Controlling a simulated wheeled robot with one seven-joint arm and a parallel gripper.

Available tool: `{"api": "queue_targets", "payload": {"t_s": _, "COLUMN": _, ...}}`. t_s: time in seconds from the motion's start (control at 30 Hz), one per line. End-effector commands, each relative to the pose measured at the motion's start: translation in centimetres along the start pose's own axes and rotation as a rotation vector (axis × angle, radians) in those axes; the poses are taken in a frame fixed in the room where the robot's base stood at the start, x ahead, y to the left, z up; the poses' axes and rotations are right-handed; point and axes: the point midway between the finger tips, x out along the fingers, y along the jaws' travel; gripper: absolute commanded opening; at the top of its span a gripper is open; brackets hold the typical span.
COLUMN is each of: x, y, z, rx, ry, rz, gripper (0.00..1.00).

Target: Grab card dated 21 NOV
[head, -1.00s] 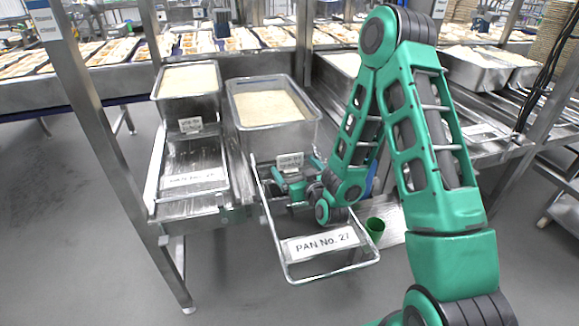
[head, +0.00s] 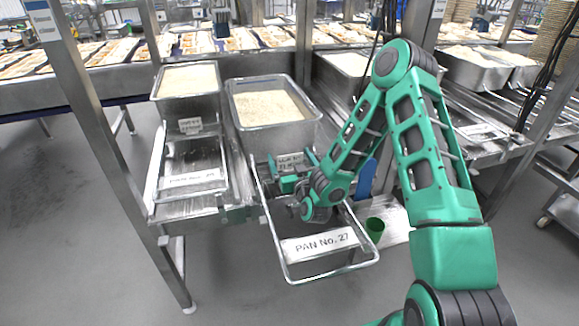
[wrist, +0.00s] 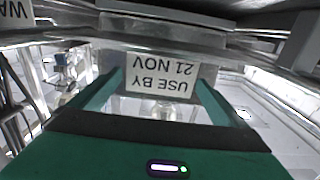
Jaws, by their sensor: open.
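The card dated 21 NOV (wrist: 158,76) shows upside down in the wrist view, its text reading "USE BY 21 NOV". In the head view the card (head: 291,161) hangs on the front of the middle rice pan (head: 272,138). My gripper (head: 289,174) is open just in front of that pan. In the wrist view the green fingers of my gripper (wrist: 158,92) stand one on each side of the card. I cannot tell whether either finger touches it.
A wire-framed holder labelled PAN No. 27 (head: 320,246) lies below my gripper. To the left, another rice pan (head: 187,105) carries its own card (head: 190,125). A green cup (head: 375,228) stands to the right of the frame. A metal post (head: 100,140) rises at left.

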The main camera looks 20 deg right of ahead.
Motion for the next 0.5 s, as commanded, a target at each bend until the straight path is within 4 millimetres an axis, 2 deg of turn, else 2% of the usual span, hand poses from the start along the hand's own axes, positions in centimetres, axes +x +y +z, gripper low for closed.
{"api": "queue_targets", "payload": {"t_s": 0.23, "x": 3.3, "y": 0.1, "z": -0.3, "rx": -0.001, "ry": 0.002, "rz": 0.0, "gripper": 0.96}}
{"api": "queue_targets", "payload": {"t_s": 0.5, "x": 4.0, "y": 0.1, "z": -0.3, "rx": -0.001, "ry": -0.001, "rz": -0.001, "gripper": 0.96}}
